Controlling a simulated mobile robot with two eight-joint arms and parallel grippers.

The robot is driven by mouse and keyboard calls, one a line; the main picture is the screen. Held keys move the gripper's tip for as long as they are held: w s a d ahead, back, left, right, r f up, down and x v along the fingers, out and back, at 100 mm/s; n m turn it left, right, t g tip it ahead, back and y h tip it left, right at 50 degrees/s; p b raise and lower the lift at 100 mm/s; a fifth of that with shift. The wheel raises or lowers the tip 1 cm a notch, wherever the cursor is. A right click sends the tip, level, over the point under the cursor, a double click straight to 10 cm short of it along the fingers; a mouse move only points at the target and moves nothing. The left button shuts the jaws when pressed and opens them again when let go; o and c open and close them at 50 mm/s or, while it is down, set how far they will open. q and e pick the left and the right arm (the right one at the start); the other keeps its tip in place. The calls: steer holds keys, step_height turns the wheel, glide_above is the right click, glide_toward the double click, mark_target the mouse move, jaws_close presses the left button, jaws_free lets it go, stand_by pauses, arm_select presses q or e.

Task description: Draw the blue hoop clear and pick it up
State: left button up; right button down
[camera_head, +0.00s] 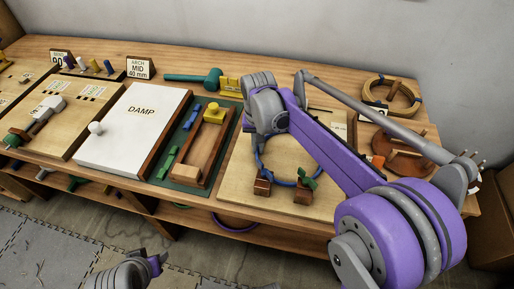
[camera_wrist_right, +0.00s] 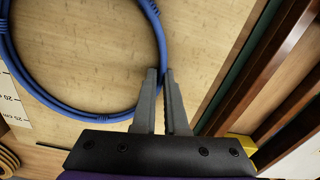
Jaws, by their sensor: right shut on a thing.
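The blue hoop (camera_head: 283,183) lies over a pale wooden board on the bench, partly hidden behind my right arm. Its near side passes at two brown blocks, the left block (camera_head: 262,186) and the right block (camera_head: 303,191), which has a green piece (camera_head: 308,178) on it. I cannot tell how the hoop sits in them. My right gripper (camera_wrist_right: 162,73) is shut on the hoop (camera_wrist_right: 80,113) at its side in the wrist view. In the head view its fingers are mostly hidden by the wrist. My left gripper (camera_head: 155,264) is low at the bottom, away from the bench; its jaw opening is unclear.
Left of the board is a green mat with a wooden tray (camera_head: 186,177) and a yellow piece. Further left is the white DAMP panel (camera_head: 133,130). A green mallet (camera_head: 195,78) lies behind. Yellowish coils (camera_head: 391,97) and a round brown pegged stand (camera_head: 402,155) are at right.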

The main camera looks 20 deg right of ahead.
steer(key=shift+w+d, duration=0.4)
steer(key=shift+w, duration=0.2)
steer(key=shift+w+d, duration=0.35)
steer(key=shift+w, duration=0.25)
steer(key=c, duration=0.9)
jaws_free()
steer(key=shift+r, duration=0.1)
step_height(320, 180, up, 11)
steer(key=shift+f+p, duration=0.2)
steer(key=shift+p, duration=0.4)
